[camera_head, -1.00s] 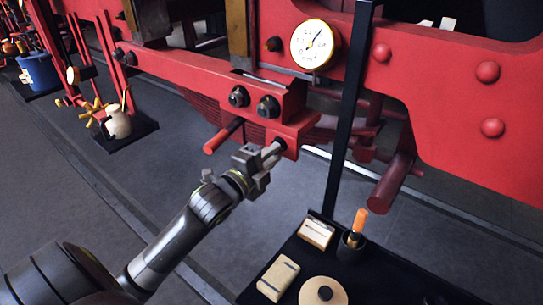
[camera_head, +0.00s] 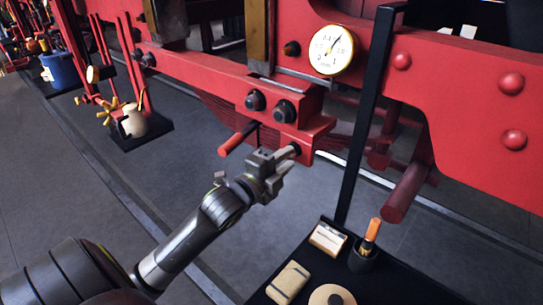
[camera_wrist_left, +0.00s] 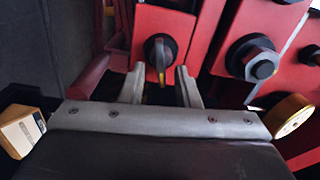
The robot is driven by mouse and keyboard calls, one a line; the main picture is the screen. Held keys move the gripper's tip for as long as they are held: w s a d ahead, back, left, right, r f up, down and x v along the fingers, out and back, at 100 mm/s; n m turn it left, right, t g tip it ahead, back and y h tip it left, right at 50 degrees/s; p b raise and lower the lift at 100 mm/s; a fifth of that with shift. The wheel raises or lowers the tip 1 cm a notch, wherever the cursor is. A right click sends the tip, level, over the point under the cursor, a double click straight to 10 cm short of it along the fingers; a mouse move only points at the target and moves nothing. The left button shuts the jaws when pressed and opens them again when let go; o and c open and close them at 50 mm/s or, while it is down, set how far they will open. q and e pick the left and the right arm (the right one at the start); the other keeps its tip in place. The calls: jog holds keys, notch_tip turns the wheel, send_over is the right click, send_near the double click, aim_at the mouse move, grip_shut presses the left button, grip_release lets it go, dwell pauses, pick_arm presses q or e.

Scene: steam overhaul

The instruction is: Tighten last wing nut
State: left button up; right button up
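A dark round fastener (camera_wrist_left: 160,48) sits on the red block between the fingertips in the left wrist view. A flat, upright piece with a small yellowish mark shows on it; I cannot clearly make out two wings. In the head view the fastener (camera_head: 295,148) is at the block's lower end, partly hidden by my gripper. My left gripper (camera_head: 282,160) is right in front of it. In the left wrist view the left gripper (camera_wrist_left: 161,78) is open, with a finger on either side of the fastener and visible gaps. My right gripper is not in view.
Two large dark hex nuts (camera_head: 270,104) sit on the red beam just above. A round gauge (camera_head: 332,50) is higher up.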

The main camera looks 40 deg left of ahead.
pick_arm(q)
jog(key=s+a+p, duration=0.1)
jog(key=s+p, duration=0.1)
jog(key=s, duration=1.5)
jog(key=shift+a, duration=0.2)
jog(key=shift+s, duration=0.1)
jog(key=o, duration=0.9)
jog(key=shift+a+n, duration=0.1)
jog(key=shift+n, duration=1.1)
jog(key=shift+c, duration=0.2)
jog(key=n, duration=1.1)
jog(key=a+n, duration=0.1)
jog(key=n, duration=0.5)
jog(key=shift+p, duration=0.35)
